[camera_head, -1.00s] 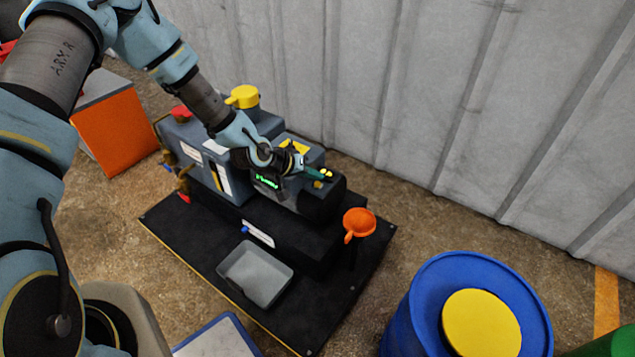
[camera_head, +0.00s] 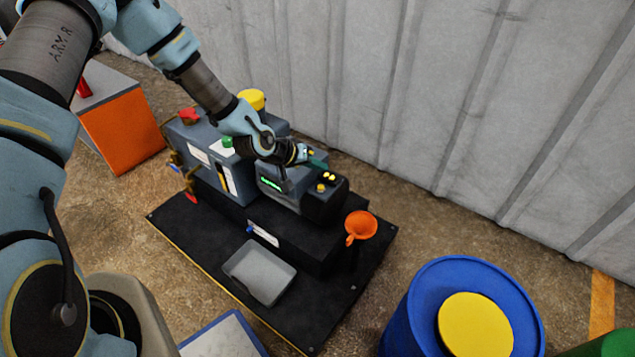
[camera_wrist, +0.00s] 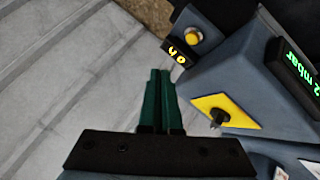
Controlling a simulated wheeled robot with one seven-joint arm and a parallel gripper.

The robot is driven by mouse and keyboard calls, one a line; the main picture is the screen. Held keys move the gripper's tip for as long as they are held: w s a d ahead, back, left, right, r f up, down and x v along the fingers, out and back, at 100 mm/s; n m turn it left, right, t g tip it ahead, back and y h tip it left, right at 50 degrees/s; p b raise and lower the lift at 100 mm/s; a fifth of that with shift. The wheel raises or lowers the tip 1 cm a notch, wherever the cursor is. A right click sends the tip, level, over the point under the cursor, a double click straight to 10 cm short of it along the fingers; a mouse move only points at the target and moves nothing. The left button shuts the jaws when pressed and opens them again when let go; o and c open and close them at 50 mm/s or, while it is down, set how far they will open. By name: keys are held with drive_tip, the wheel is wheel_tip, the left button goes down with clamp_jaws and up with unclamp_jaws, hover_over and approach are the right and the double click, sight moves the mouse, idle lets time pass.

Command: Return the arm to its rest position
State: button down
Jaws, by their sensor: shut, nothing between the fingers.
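My gripper (camera_head: 318,163) is above the rear side of the grey vacuum furnace unit (camera_head: 272,187), close to its right-hand end with the yellow buttons. In the wrist view its two green fingers (camera_wrist: 160,85) are together and hold nothing. The fingers appear clear of the panel, over the gap toward the wall. A yellow diamond plate with a dark switch (camera_wrist: 222,112), a yellow knob (camera_wrist: 193,37) and a green-lit display (camera_wrist: 300,72) lie to their right. My arm reaches in from the upper left and hides part of the unit's top.
The unit stands on a black base (camera_head: 190,232) with a grey tray (camera_head: 262,272) and an orange funnel (camera_head: 361,226). A blue drum (camera_head: 420,300) stands at the lower right. An orange box (camera_head: 123,130) is at the left. The corrugated wall (camera_head: 420,90) runs close behind.

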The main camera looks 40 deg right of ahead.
drive_tip(key=w+a+r+t+y, duration=0.2)
drive_tip(key=w+a+r, duration=0.2)
drive_tip(key=w+a, duration=0.45)
drive_tip(key=w+a+r+n+y, duration=0.15)
drive_tip(key=a+r, duration=0.35)
drive_tip(key=a, duration=0.5)
drive_tip(key=a+r+n+t+y, duration=0.1)
drive_tip(key=a+r+n+y, duration=0.3)
drive_tip(key=a, duration=0.6)
drive_tip(key=w+a+r+y, duration=0.1)
drive_tip(key=a+r, duration=0.4)
drive_tip(key=a, duration=0.4)
drive_tip(key=s+a+r+n, duration=0.3)
drive_tip(key=s+a+r, duration=0.35)
drive_tip(key=a, duration=0.45)
drive_tip(key=w+p+v, duration=0.2)
drive_tip(key=p+v, duration=0.7)
drive_tip(key=w+d+r+p+v, duration=0.1)
drive_tip(key=w+p+v, duration=0.1)
drive_tip(key=p+v, duration=0.7)
drive_tip(key=shift+s+d+r+g+p, duration=0.2)
drive_tip(key=shift+s+d+g+p, duration=0.15)
drive_tip(key=shift+p, duration=0.3)
drive_tip(key=shift+y, duration=0.25)
